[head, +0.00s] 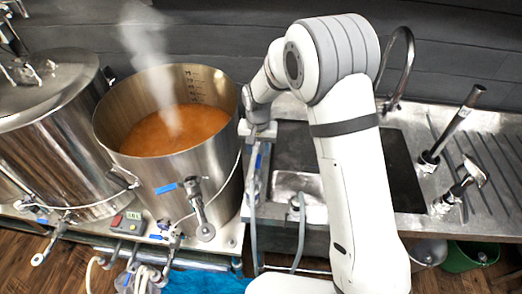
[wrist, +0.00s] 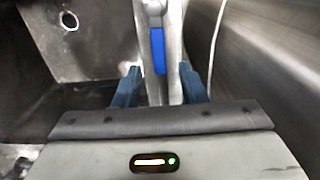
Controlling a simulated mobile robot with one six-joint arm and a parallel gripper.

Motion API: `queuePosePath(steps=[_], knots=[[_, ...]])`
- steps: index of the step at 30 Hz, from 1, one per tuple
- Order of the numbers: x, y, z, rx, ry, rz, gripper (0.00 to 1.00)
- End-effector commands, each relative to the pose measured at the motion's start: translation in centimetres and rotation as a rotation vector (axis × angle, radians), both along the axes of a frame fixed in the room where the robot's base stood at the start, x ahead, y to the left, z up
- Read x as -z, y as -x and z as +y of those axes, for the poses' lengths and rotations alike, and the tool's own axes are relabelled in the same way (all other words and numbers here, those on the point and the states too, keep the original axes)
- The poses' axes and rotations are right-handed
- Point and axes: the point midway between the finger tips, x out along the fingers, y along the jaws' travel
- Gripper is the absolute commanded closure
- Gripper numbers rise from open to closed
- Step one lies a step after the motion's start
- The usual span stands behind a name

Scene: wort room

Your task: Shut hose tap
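The hose tap (head: 258,161), with a blue strip along its metal body, hangs between the kettle and the sink. Its blue part shows upright in the wrist view (wrist: 157,50). My gripper (head: 258,131) is at the top of it, partly hidden by my arm in the head view. In the wrist view, my gripper's two blue-grey fingers (wrist: 160,82) stand apart, one on each side of the metal part. I see no clear grip on it; whether either finger touches it I cannot tell. A grey hose (head: 253,215) runs down below the tap.
An open steel kettle (head: 225,100) with steaming orange wort stands close left of my gripper. A lidded steel vessel (head: 55,130) is further left. The sink (head: 290,183) lies to the right, with a curved faucet (head: 408,50) behind my arm.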

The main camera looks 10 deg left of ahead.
Motion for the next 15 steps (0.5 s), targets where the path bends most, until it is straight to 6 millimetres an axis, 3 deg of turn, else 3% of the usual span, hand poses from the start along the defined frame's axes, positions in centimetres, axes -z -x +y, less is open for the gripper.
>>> queuePosePath(steps=[6, 15], knots=[[2.5, -0.1, -0.1, 0.003, 0.0, 0.001, 0.63], [3.0, -0.1, -0.2, 0.004, -0.001, -0.001, 0.63]])
